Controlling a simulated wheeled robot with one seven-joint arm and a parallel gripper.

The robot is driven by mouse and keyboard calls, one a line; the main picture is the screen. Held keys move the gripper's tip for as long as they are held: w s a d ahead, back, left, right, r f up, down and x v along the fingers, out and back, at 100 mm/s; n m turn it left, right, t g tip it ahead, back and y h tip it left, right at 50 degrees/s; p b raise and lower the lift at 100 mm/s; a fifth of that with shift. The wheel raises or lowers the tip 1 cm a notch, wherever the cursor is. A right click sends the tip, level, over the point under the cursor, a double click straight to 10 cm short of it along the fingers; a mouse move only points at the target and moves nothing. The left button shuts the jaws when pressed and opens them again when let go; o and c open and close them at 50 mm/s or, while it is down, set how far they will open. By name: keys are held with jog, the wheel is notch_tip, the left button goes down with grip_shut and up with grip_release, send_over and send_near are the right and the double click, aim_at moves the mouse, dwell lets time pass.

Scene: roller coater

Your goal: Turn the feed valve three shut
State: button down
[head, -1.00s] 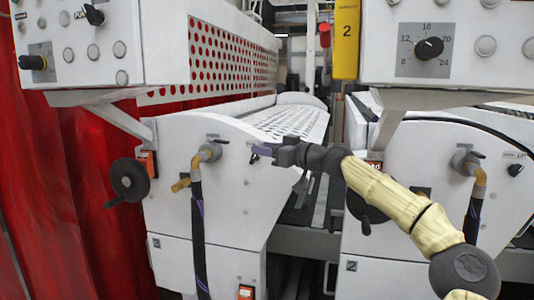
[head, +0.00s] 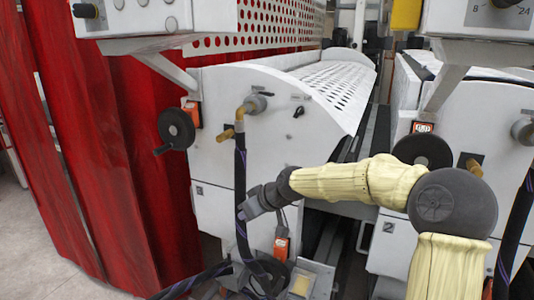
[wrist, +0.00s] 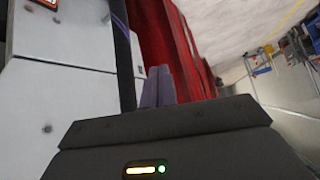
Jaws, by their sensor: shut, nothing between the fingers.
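A brass elbow fitting (head: 243,110) with a grey valve body (head: 257,104) is on the upper front of the white left machine unit (head: 225,165). A dark hose (head: 240,180) hangs from it. A small black switch or lever (head: 298,112) is on the same panel, to the right. Another grey valve body (head: 522,131) shows at the right edge. No readable label tells which is feed valve three. My gripper (head: 244,212) is shut and empty, low in front of the panel, beside or overlapping the hose. In the wrist view, its purple fingers (wrist: 160,86) are together.
A black handwheel (head: 176,129) is at the left of the unit. Red curtains (head: 110,140) hang at the left. An orange-and-grey box (head: 281,248) is below my gripper. A second handwheel (head: 422,152) is on the right unit.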

jog(key=s+d+f+m+g+h, duration=0.1)
jog(key=s+d+f, duration=0.3)
jog(key=s, duration=0.5)
jog(key=s+d+f+m+g+h, duration=0.1)
jog(key=s+d+f+m+h, duration=0.2)
jog(key=s+d, duration=0.3)
jog(key=s+d+f+m+g+h, duration=0.1)
jog(key=s+d+f+m, duration=0.3)
jog(key=s, duration=0.8)
jog(key=shift+d+f+g+h, duration=0.3)
jog(key=shift+d+f+h, duration=0.1)
jog(key=shift+d+h, duration=0.35)
jog(key=shift+w, duration=0.1)
